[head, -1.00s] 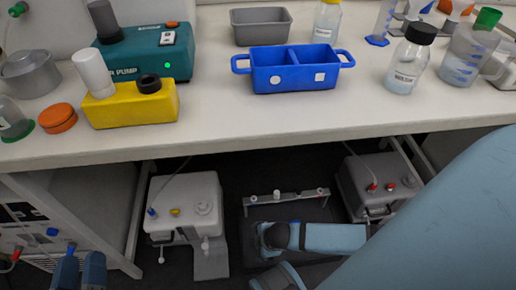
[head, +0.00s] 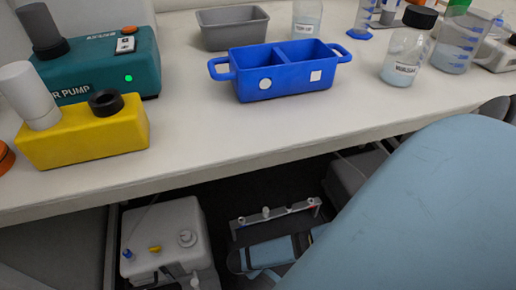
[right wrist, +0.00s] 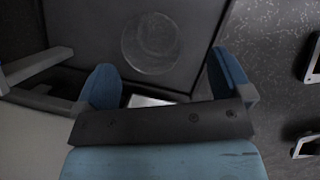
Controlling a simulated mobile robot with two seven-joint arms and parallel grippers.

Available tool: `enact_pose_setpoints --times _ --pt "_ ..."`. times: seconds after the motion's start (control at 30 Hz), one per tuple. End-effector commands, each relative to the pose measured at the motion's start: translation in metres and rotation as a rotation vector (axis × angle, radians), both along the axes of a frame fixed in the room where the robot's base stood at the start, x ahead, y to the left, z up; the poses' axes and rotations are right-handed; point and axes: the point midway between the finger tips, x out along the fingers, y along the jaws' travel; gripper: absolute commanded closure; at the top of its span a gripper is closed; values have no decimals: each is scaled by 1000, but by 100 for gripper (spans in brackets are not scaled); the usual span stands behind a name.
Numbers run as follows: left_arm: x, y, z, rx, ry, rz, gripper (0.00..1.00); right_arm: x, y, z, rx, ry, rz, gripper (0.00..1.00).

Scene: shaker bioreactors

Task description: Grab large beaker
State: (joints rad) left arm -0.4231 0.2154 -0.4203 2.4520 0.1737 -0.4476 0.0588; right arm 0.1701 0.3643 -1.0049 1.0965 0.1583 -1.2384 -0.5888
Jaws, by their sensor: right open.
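A large clear beaker (head: 455,48) with blue graduation marks stands upright on the bench at the upper right of the head view, behind and right of the WASH bottle. A green-topped object shows behind its rim. My right gripper (right wrist: 165,76) shows in the right wrist view with its two blue fingers spread wide and nothing between them. It points at a dark surface with a faint round disc, and the beaker is not in that view. In the head view my large blue arm link fills the lower right. My left gripper is not in view.
The WASH bottle (head: 405,56) with a black cap stands just in front of the beaker. A blue two-compartment tub (head: 282,90), a grey tray (head: 232,32), a yellow block (head: 80,138) and a teal pump (head: 95,75) stand leftward.

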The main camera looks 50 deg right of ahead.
Motion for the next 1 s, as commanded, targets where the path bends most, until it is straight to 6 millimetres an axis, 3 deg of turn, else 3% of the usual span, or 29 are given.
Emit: enact_pose_setpoints --times 0.17,0.4,0.53,0.73,0.77,0.9,1.0 --pt "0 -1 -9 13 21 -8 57 1 -4 -9 0 0 0 3" --pt "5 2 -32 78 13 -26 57 7 -18 -40 -1 -1 0 3" --pt "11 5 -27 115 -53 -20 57 5 -23 -51 1 -1 1 3" --pt "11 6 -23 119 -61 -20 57 5 -23 -50 1 -1 0 3" --pt "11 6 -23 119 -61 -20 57 5 -23 -50 1 0 0 6" --pt "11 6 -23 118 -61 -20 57 5 -23 -50 1 0 0 38" --pt "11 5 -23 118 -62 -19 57 5 -23 -50 1 0 0 57"
